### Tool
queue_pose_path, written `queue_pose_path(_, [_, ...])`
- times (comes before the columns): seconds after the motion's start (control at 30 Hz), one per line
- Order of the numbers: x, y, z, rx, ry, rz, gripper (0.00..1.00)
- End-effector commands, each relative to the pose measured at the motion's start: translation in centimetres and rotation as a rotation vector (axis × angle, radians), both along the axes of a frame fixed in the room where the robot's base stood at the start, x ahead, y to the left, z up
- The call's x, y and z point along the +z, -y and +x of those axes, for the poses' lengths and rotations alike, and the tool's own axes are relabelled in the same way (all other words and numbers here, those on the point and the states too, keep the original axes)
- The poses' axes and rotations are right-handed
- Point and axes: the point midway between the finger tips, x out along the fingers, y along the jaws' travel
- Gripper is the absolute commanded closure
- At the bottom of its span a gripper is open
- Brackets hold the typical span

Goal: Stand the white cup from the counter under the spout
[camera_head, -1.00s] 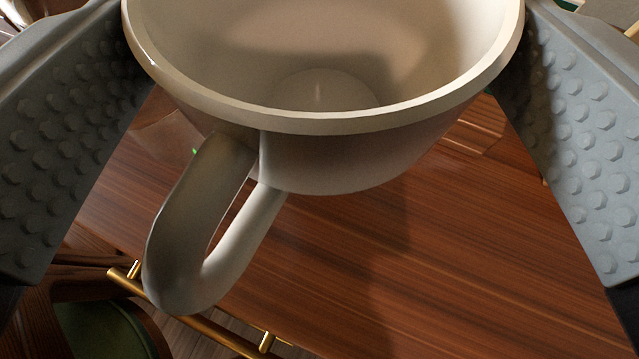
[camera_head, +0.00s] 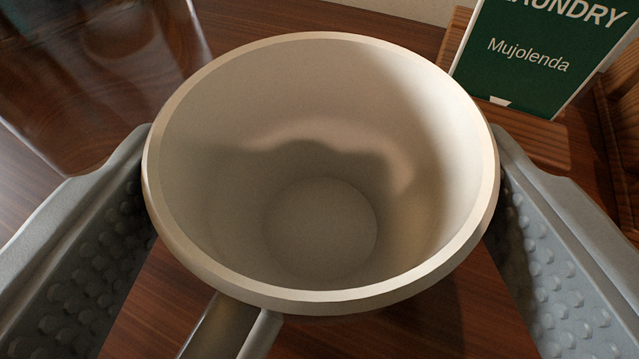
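The white cup (camera_head: 320,220) fills the middle of the view, seen from above into its empty inside. Its handle (camera_head: 232,330) points toward the bottom of the picture and is partly cut off. My gripper (camera_head: 322,170) has one grey studded finger on each side of the cup, both against the rim, so it is shut on the cup. The cup's base is hidden, so I cannot tell how far it is from the wood below. No spout is in view.
A dark wooden counter (camera_head: 390,335) lies beneath. A clear, see-through container (camera_head: 100,80) stands at upper left. A green laundry sign (camera_head: 530,55) in a wooden stand (camera_head: 520,130) is at upper right, with a slatted wooden piece (camera_head: 622,130) at the right edge.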

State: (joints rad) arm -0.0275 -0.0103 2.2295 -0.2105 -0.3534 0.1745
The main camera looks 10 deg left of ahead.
Motion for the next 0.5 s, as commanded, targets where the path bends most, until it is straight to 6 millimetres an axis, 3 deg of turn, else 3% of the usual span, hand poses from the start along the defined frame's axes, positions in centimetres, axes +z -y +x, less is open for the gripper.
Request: queue_pose_path(0.5, [0.53,0.06,-0.66,0.000,0.000,-0.001,0.16])
